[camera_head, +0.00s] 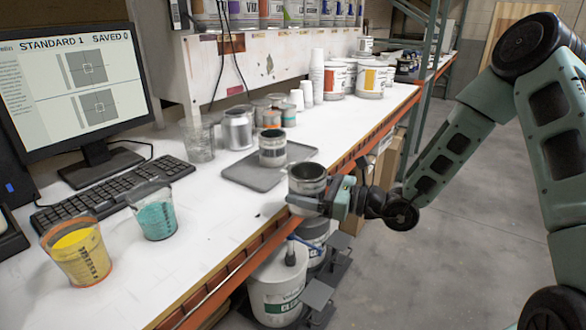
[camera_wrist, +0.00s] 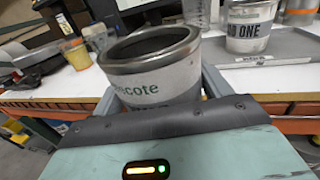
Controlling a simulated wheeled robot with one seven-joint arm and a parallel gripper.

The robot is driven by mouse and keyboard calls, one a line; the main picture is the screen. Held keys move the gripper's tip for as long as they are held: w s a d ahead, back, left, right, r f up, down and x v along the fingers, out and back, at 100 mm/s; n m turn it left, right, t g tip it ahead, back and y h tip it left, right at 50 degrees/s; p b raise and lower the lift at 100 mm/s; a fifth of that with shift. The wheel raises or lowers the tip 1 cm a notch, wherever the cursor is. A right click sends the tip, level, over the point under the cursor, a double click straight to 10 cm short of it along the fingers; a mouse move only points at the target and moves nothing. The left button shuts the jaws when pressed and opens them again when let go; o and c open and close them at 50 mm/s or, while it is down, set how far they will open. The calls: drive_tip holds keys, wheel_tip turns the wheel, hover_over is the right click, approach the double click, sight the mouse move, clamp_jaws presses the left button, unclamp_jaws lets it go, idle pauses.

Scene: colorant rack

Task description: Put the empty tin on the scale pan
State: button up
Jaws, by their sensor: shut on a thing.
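An open-topped metal tin (camera_head: 307,183) with a pale label ending in "ncote" is held in my gripper (camera_head: 318,200), at the bench's front edge. In the wrist view the tin (camera_wrist: 155,88) sits upright between the two fingers; its inside looks dark, and I see no contents. A flat grey plate (camera_head: 240,178) lies on the bench just behind and left of the held tin; I cannot tell for sure that it is the scale pan. Another tin (camera_head: 272,150) stands on it, and its label in the wrist view (camera_wrist: 248,30) reads "D ONE".
A metal can (camera_head: 236,130), a clear jug (camera_head: 199,142) and several small tins stand behind the plate. A teal cup (camera_head: 157,218) and a yellow cup (camera_head: 78,252) stand at the left front, near the keyboard (camera_head: 110,190). White pails (camera_head: 277,290) stand below the bench edge.

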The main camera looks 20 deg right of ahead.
drive_tip(key=s+d+f+m+t+h, duration=0.2)
drive_tip(key=s+d+f+m+h, duration=0.1)
drive_tip(key=f, duration=0.4)
drive_tip(key=s+d+f+m+t+h, duration=0.2)
drive_tip(key=s+d+f+m+h, duration=0.1)
drive_tip(key=f+h, duration=0.3)
drive_tip(key=s+d+f+m+t+h, duration=0.2)
drive_tip(key=s+d+f+m+h, duration=0.1)
drive_tip(key=f, duration=0.6)
drive_tip(key=shift+s+d+m+h, duration=0.4)
drive_tip(key=shift+d+m+h, duration=0.3)
drive_tip(key=shift+d+h, duration=0.55)
